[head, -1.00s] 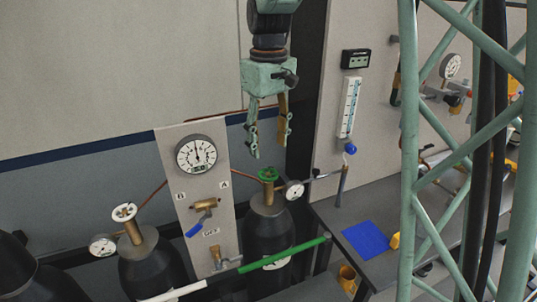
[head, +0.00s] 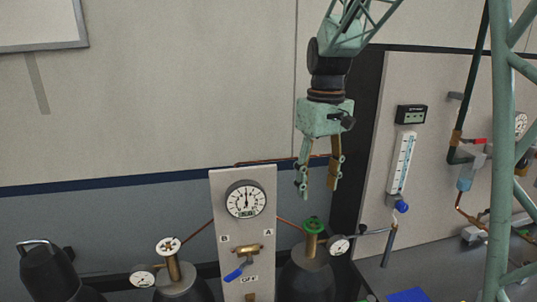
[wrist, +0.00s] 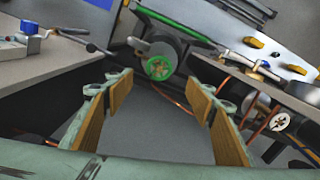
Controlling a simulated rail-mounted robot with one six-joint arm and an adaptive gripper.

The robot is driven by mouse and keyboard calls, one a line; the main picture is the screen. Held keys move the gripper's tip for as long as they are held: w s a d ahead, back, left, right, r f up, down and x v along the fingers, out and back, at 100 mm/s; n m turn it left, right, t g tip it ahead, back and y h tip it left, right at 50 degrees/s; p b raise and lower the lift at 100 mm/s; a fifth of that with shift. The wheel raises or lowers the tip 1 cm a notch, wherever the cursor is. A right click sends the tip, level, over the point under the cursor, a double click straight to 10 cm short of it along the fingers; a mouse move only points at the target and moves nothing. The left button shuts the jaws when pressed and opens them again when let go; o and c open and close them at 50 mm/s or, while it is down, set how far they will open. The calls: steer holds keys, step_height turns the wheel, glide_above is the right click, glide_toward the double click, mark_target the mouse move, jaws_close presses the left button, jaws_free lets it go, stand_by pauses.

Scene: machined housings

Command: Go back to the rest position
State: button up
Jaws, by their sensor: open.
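My gripper (head: 318,190) is open and empty. It hangs pointing down in the head view, above and close to the green valve wheel (head: 314,225) on the right-hand dark cylinder (head: 308,282). In the wrist view, the two wood-coloured finger pads (wrist: 159,125) stand apart with nothing between them. The green wheel (wrist: 158,67) shows beyond the fingertips, clear of them. No rest position marker shows in the frames.
A panel with a dial gauge (head: 246,200) and a blue-handled valve (head: 235,273) stands left of the cylinder. A white-wheeled cylinder (head: 178,280) stands further left. A flowmeter (head: 402,163) is on the right wall panel. Green lattice (head: 497,150) crosses the right side. The upper left wall area is open.

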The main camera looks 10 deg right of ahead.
steer(key=s+r+m+t+b, duration=0.3)
steer(key=s+b, duration=0.3)
steer(key=s, duration=2.2)
steer(key=s+f+m+t+b, duration=0.1)
steer(key=s+f, duration=0.3)
steer(key=s, duration=0.6)
steer(key=shift+s+f+b, duration=0.3)
steer(key=shift+s+b, duration=0.05)
